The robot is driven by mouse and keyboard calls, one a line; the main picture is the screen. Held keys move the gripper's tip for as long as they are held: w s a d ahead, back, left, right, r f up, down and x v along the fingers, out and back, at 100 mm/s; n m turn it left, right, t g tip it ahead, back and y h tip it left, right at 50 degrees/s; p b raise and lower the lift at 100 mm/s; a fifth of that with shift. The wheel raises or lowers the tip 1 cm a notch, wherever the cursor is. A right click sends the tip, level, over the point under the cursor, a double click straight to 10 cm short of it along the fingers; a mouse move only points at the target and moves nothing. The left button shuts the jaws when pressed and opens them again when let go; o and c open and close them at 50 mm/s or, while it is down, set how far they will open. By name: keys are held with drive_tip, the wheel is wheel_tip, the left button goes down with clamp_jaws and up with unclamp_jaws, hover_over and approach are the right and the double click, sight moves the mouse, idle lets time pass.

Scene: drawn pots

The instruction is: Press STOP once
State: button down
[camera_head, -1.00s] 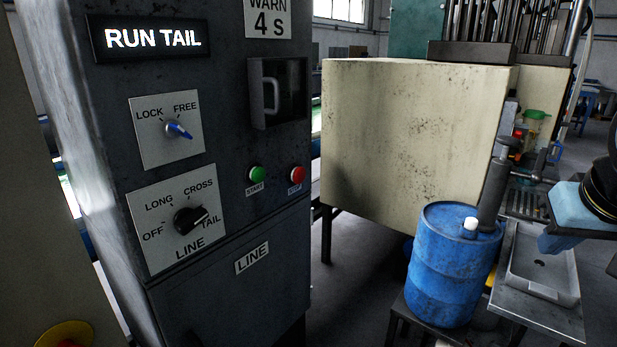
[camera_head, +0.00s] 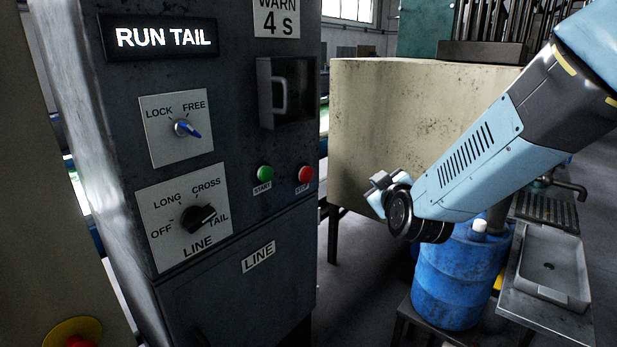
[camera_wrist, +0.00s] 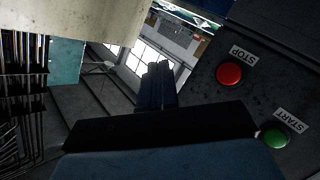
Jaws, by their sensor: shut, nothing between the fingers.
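The red STOP button (camera_head: 305,174) sits on the right side of the dark cabinet front, with a STOP label under it. It also shows in the wrist view (camera_wrist: 229,74), right of my fingers. The green START button (camera_head: 265,173) is left of it, and in the wrist view (camera_wrist: 275,138) it is at the lower right. My gripper (camera_head: 381,181) is shut and empty, to the right of STOP and apart from it. In the wrist view its closed fingers (camera_wrist: 155,75) point ahead, not at the button. The display (camera_head: 163,38) reads RUN TAIL.
A beige box (camera_head: 400,110) stands behind my arm. A blue drum (camera_head: 445,285) and a sink (camera_head: 550,265) are at the lower right.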

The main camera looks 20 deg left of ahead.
sight(312, 174)
drive_tip(key=s+a+f+n+t+y, duration=0.1)
drive_tip(key=a+f+n+t, duration=0.1)
drive_tip(key=a, duration=0.4)
drive_tip(key=shift+s+a+f+t, duration=0.15)
drive_tip(key=shift+s+f+t, duration=0.15)
drive_tip(key=shift+f, duration=0.15)
drive_tip(key=shift+w, duration=0.1)
drive_tip(key=w+a, duration=0.3)
drive_tip(key=a, duration=0.5)
drive_tip(key=shift+w, duration=0.2)
drive_tip(key=shift+a, duration=0.25)
idle(1.7)
drive_tip(key=shift+w+a, duration=0.1)
drive_tip(key=shift+a, duration=0.1)
drive_tip(key=shift+w+a+r, duration=0.1)
drive_tip(key=shift+w+a, duration=0.1)
drive_tip(key=shift+a, duration=0.35)
idle(1.2)
drive_tip(key=shift+d, duration=0.1)
drive_tip(key=shift+s+d, duration=0.4)
drive_tip(key=shift+d, duration=0.45)
